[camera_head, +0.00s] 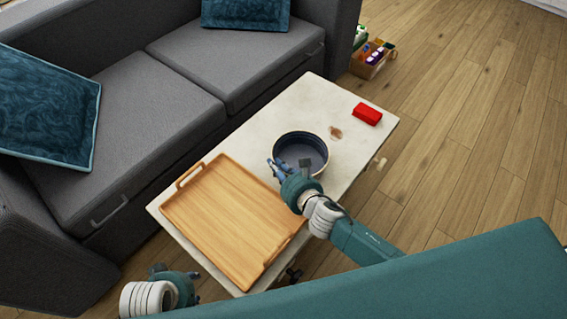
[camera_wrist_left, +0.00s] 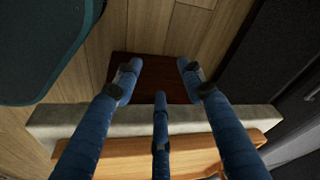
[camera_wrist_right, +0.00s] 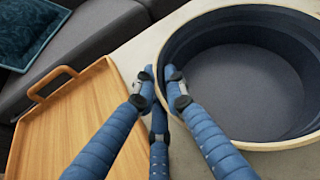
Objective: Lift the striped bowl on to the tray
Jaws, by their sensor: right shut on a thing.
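The bowl (camera_head: 301,147), dark blue inside with a pale rim, stands on the pale table just right of the wooden tray (camera_head: 226,211). In the right wrist view the bowl (camera_wrist_right: 250,85) fills the right side, and the tray (camera_wrist_right: 65,125) lies to the left. My right gripper (camera_head: 277,167) is shut on the bowl's near-left rim, with fingers on both sides of the wall (camera_wrist_right: 160,80). My left gripper (camera_wrist_left: 160,75) is open and empty, low beside the table's near-left end; its fingers are mostly hidden in the head view. The tray is empty.
A red block (camera_head: 367,114) and a small brown patch (camera_head: 336,132) are on the table's far right part. A grey sofa (camera_head: 150,110) with blue cushions stands behind the table. A box of items (camera_head: 371,62) sits on the wooden floor.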

